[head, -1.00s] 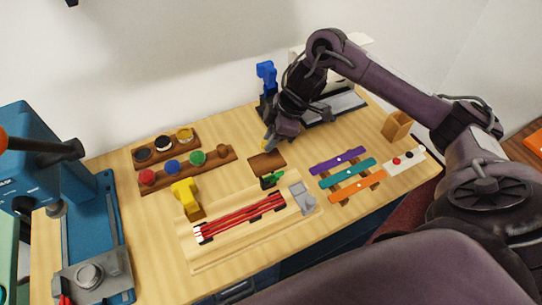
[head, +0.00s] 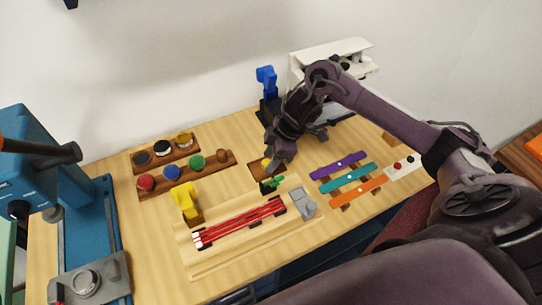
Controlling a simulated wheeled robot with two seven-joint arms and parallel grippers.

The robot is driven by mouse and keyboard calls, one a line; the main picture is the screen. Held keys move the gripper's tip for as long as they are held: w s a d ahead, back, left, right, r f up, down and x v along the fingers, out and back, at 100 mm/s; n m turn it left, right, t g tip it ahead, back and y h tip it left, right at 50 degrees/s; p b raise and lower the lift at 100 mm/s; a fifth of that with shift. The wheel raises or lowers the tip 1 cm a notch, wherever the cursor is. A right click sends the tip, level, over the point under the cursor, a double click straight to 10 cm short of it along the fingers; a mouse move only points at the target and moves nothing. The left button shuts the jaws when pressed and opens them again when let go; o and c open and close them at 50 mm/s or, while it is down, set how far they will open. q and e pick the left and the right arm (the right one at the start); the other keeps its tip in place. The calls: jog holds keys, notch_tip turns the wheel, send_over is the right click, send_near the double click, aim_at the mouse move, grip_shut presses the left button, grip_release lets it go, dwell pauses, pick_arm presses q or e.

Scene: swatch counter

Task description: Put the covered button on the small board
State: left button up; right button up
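The small board (head: 256,173) is a flat dark brown piece near the middle of the counter in the head view, partly hidden by my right gripper. My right gripper (head: 271,164) points down over it. A small yellow thing, which looks like the covered button (head: 266,161), shows at the fingertips and appears to be held between them. It is at or just above the board; I cannot tell whether it touches. The fingers hide part of it. My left gripper is not in view.
A green clip (head: 272,184) stands just in front of the board. A wooden tray with red strips (head: 240,224), a yellow clamp (head: 186,200) and a rack of coloured buttons (head: 186,176) are to the left. Coloured strips (head: 345,179) lie to the right. A blue clamp (head: 266,78) stands behind.

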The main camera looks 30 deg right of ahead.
jog(key=shift+r, duration=0.1)
jog(key=p+v, duration=0.1)
jog(key=v, duration=1.1)
jog(key=shift+p, duration=0.35)
